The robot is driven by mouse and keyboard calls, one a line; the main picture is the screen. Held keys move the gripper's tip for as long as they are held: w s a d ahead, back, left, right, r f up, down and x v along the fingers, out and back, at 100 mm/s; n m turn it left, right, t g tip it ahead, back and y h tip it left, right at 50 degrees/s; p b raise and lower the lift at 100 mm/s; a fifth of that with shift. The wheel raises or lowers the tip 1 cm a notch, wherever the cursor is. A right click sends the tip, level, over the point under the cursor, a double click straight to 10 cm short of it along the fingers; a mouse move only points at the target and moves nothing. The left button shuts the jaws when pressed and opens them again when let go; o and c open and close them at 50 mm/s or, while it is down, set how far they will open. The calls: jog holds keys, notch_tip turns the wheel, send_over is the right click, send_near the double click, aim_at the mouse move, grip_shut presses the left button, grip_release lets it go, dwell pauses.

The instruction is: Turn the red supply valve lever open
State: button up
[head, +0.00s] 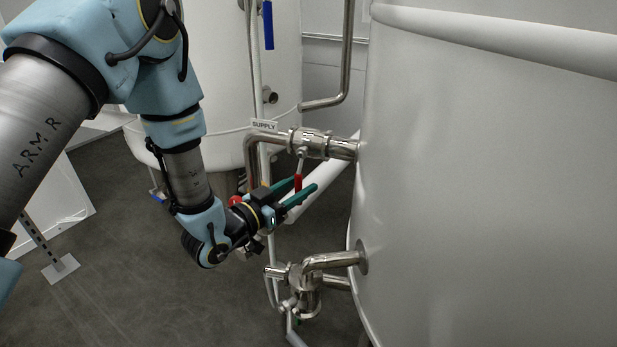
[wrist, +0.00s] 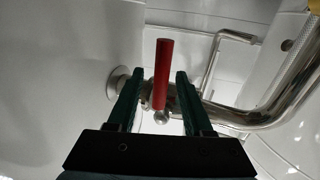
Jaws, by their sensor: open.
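The red supply valve lever (head: 298,183) hangs down from the steel supply valve (head: 315,143), across the line of its pipe. A small SUPPLY label (head: 264,125) is beside the valve. My gripper (head: 305,183) is open, with its green fingers reaching to the lever. In the wrist view, the lever (wrist: 163,75) stands between the two fingers of my gripper (wrist: 160,74), with a visible gap on both sides. The lever's lower end and the round metal fitting (wrist: 161,117) show between the fingers. I cannot tell how deep the lever sits between them.
A large white tank (head: 490,190) fills the right side. Another tank (head: 215,70) stands behind my arm. A lower steel valve and pipe (head: 308,285) lie below my gripper. A blue handle (head: 268,25) is above. Grey floor (head: 130,250) is open at the left.

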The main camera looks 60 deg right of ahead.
jog(key=shift+s+d, duration=0.15)
jog(key=shift+d, duration=0.65)
jog(key=shift+s+d, duration=0.1)
jog(key=shift+d, duration=0.65)
grip_shut()
